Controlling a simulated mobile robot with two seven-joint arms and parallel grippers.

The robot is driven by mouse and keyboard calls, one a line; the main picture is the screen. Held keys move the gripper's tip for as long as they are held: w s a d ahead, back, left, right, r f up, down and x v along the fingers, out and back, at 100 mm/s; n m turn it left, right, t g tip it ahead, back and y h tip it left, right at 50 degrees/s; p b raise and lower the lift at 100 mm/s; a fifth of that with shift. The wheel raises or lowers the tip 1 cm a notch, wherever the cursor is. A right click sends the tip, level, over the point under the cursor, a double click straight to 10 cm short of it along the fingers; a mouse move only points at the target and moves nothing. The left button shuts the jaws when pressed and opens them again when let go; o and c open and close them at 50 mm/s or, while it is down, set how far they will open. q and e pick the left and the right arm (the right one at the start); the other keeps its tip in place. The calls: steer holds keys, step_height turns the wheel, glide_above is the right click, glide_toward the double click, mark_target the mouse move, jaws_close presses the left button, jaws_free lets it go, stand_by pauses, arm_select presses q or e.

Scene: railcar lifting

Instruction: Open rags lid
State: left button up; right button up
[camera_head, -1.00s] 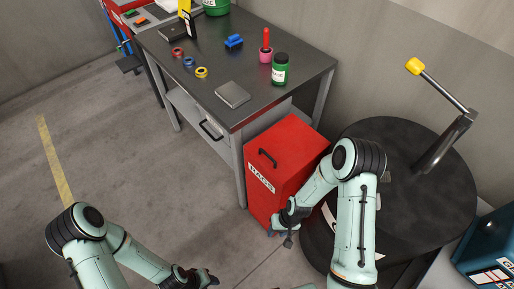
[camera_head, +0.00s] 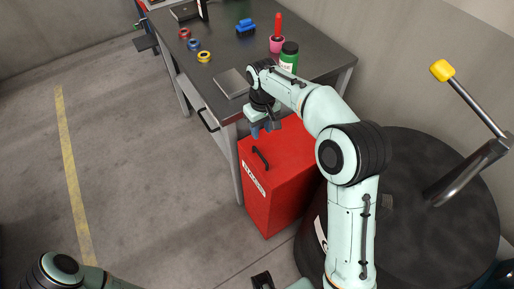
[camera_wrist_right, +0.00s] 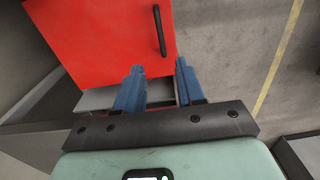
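The red rags bin (camera_head: 268,205) stands on the floor beside the workbench, with a white label on its front. Its red lid (camera_head: 285,150) is down and carries a black bar handle (camera_head: 261,157) near the front edge. The handle also shows in the right wrist view (camera_wrist_right: 160,30). My right gripper (camera_head: 262,131) is above the lid's workbench-side edge, apart from the handle. In the right wrist view its two blue fingers (camera_wrist_right: 160,68) are spread with nothing between them.
The dark workbench (camera_head: 262,55) is close to my right gripper, with a grey flat box (camera_head: 231,83) and a green jar (camera_head: 289,58) near its edge. A black drum (camera_head: 440,205) with a yellow-knobbed crank (camera_head: 442,71) stands at the right. The floor left of the bin is open.

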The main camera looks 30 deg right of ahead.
mark_target(261, 155)
step_height(261, 155, down, 13)
steer(key=shift+s+a+r+b, duration=0.1)
steer(key=shift+r+b, duration=0.05)
steer(key=shift+b, duration=0.55)
jaws_close()
